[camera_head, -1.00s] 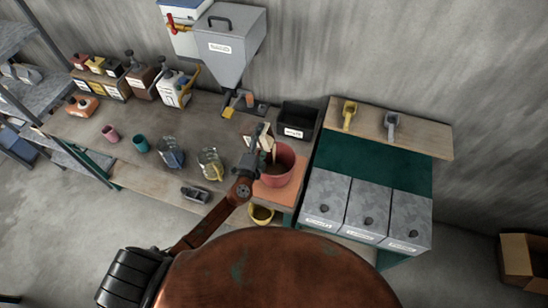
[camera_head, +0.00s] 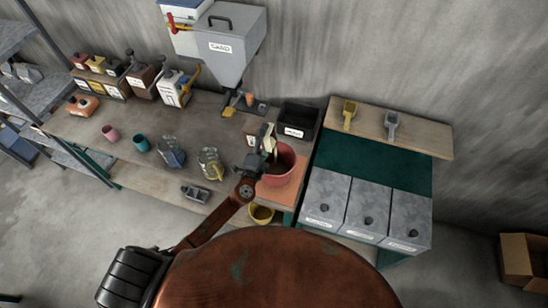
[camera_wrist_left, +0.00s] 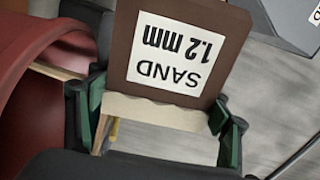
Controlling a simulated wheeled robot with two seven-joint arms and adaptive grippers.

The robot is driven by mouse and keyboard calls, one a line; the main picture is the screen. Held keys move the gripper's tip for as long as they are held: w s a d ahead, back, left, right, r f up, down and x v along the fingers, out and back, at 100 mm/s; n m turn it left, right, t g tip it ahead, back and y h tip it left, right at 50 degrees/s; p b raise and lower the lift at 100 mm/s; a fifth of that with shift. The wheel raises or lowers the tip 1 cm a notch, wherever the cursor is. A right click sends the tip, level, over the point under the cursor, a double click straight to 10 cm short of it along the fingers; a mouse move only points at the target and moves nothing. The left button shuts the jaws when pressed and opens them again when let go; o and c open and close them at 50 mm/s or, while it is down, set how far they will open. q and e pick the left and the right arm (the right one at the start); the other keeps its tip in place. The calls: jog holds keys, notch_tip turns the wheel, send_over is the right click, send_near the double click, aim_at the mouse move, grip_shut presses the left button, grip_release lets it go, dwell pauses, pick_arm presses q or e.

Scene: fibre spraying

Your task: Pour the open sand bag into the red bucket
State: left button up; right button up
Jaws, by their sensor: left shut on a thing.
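The red bucket (camera_head: 284,177) stands on an orange mat at the right end of the long bench, with brown material inside. My left gripper (camera_head: 262,155) is at the bucket's left rim, shut on the sand bag (camera_head: 270,137), which is tilted there. In the left wrist view, the bag (camera_wrist_left: 191,92) is brown with a cream strip and a white label reading "SAND 1.2 mm" upside down. The green-padded fingers (camera_wrist_left: 160,126) are on either side of the strip. The bucket (camera_wrist_left: 38,80) fills the left edge. The bag's mouth is hard to make out. My right gripper is out of view.
A grey sand hopper (camera_head: 228,50) hangs above the bench's back. Glass jugs (camera_head: 211,163) and cups stand left of the gripper. A black bin (camera_head: 298,117) is behind the bucket, and a yellow bucket (camera_head: 261,214) is below the bench edge. Lidded grey bins stand right.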

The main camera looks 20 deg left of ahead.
pick_arm(q)
jog(key=shift+w+d+f+m+b, duration=0.15)
jog(key=shift+d+f+m+b, duration=0.15)
jog(key=shift+m, duration=0.3)
dwell(0.3)
jog(key=shift+d+r+m+p, duration=0.2)
jog(key=shift+d+m+p, duration=0.15)
jog(key=shift+m, duration=0.45)
jog(key=shift+d+r+m+p, duration=0.2)
jog(key=shift+d+m, duration=0.2)
jog(key=shift+m, duration=0.4)
dwell(1.1)
jog(key=shift+d+m+p, duration=0.25)
jog(key=shift+d+m, duration=0.2)
jog(key=shift+m, duration=0.45)
jog(key=shift+d+m+p, duration=0.25)
jog(key=shift+d+m, duration=0.2)
jog(key=shift+m, duration=0.45)
dwell(1.0)
jog(key=shift+a, duration=0.1)
jog(key=shift+c, duration=0.2)
jog(key=a+n, duration=0.1)
jog(key=n, duration=0.1)
jog(key=n+b, duration=0.1)
jog(key=a+n+b, duration=0.1)
jog(key=n, duration=0.1)
jog(key=shift+a+f+n, duration=0.3)
jog(key=shift+f, duration=0.05)
jog(key=shift+a+n, duration=0.15)
jog(key=shift+n, duration=0.25)
